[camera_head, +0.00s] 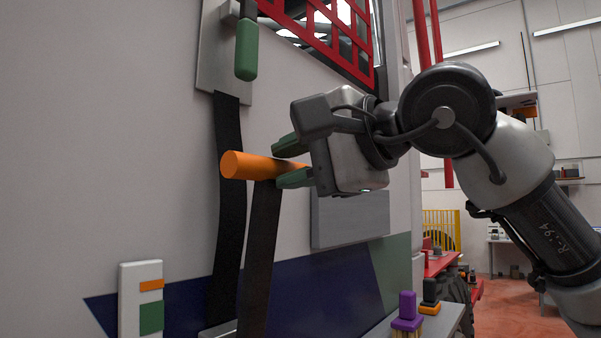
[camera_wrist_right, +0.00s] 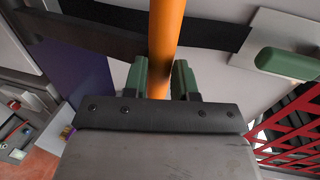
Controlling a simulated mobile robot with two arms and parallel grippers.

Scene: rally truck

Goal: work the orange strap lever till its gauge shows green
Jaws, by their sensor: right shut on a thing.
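The orange lever (camera_head: 255,166) is a thick round bar on the truck's side wall, and it sticks out toward the left in the head view. My right gripper (camera_head: 292,163) is shut on it, with green fingertips above and below the bar. In the right wrist view the orange bar (camera_wrist_right: 166,45) runs up between the two green fingers (camera_wrist_right: 160,80). Dark straps (camera_head: 231,200) hang beside and below the lever. The gauge (camera_head: 140,300) is a white upright strip at lower left with an orange mark above a green patch. My left gripper is not in view.
A green-gripped handle (camera_head: 246,50) hangs on a metal plate above the lever. A red grille (camera_head: 325,35) is at the top. A small shelf (camera_head: 440,322) at lower right carries purple and orange-black items. A grey box (camera_head: 350,218) is on the wall behind my gripper.

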